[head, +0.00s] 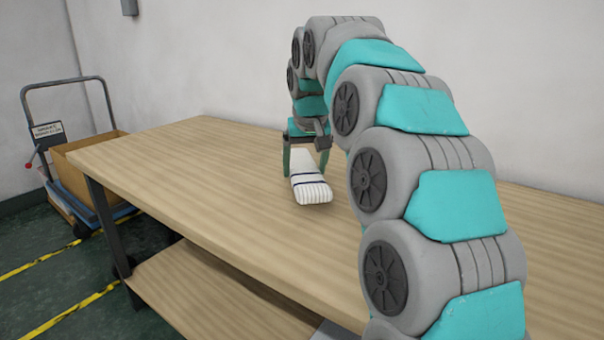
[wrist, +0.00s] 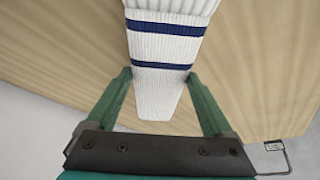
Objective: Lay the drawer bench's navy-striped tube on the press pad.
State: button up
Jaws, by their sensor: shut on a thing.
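The navy-striped tube (head: 310,181) is a white ribbed knit piece with navy bands. It is at the wooden bench top, in the middle of the head view; I cannot tell whether it touches the wood. In the wrist view the tube (wrist: 165,75) runs from the top edge down between the fingers, with two navy bands showing. My gripper (head: 306,165) is shut on the tube, one green finger on each side. The fingers of my gripper also show in the wrist view (wrist: 160,88). No press pad can be made out in either view.
The wooden bench (head: 180,165) is otherwise clear, with a lower shelf (head: 205,300) beneath. A trolley (head: 95,200) with a cardboard box (head: 88,160) stands at the left. Yellow lines (head: 65,312) mark the green floor. A pale wall is behind.

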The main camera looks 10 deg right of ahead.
aim_at(303, 167)
jog(key=shift+w+a+f, duration=0.1)
jog(key=shift+w+f, duration=0.05)
jog(key=shift+w, duration=1.3)
jog(key=shift+f, duration=1.75)
jog(key=shift+f, duration=0.15)
jog(key=o, duration=1.1)
jog(key=shift+c, duration=0.2)
